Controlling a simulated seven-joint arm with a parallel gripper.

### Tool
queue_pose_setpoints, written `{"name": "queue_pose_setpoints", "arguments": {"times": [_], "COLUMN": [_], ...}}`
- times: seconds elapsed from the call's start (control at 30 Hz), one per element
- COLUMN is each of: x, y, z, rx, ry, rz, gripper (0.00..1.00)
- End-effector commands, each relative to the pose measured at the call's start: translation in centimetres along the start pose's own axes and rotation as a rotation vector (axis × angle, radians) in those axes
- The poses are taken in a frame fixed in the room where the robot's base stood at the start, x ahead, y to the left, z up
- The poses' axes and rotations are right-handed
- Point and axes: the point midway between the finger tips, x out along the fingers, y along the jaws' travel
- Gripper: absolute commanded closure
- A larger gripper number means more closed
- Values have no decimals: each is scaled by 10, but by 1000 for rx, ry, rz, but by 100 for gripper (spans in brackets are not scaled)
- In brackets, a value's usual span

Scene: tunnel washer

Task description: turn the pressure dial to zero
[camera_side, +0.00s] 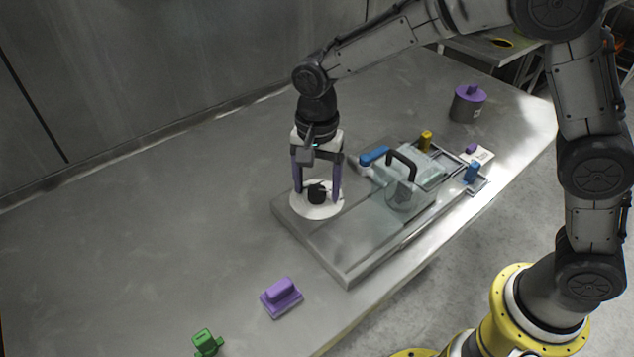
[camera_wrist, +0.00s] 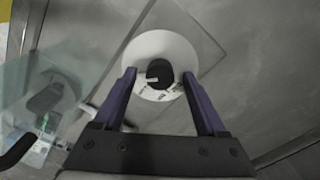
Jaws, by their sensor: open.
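The pressure dial is a white disc (camera_side: 309,208) with a black knob (camera_side: 317,192) at its centre, at the left corner of the grey baseplate. My gripper (camera_side: 318,198) points down over the dial with its two purple fingers apart, one on either side of the knob in the side view. In the wrist view the white dial (camera_wrist: 178,51) and its dark knob (camera_wrist: 159,73) show between and beyond the fingertips of my gripper (camera_wrist: 161,78). Some small dark marks lie on the disc, too small to read. I cannot tell whether the fingers touch the knob.
The grey baseplate (camera_side: 345,270) carries a clear cover with a black handle (camera_side: 402,158), a blue-handled part (camera_side: 373,155), and yellow (camera_side: 426,140) and blue (camera_side: 471,172) pieces. A purple block (camera_side: 281,296), a green piece (camera_side: 206,342) and a purple-topped cylinder (camera_side: 467,104) stand apart. The table's left is clear.

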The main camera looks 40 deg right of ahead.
Motion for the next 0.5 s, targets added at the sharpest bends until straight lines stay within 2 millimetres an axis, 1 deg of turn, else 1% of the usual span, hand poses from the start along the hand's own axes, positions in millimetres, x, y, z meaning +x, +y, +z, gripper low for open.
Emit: {"name": "queue_pose_setpoints", "arguments": {"times": [0.13, 0.27, 0.3, 0.37, 0.4, 0.47, 0.5], "x": [0, 0, 0, 0, 0, 0, 0], "y": [0, 0, 0, 0, 0, 0, 0], "z": [0, 0, 0, 0, 0, 0, 0], "rx": [0, 0, 0, 0, 0, 0, 0], "ry": [0, 0, 0, 0, 0, 0, 0], "rz": [0, 0, 0, 0, 0, 0, 0], "gripper": [26, 49, 56, 67, 74, 85, 92]}}
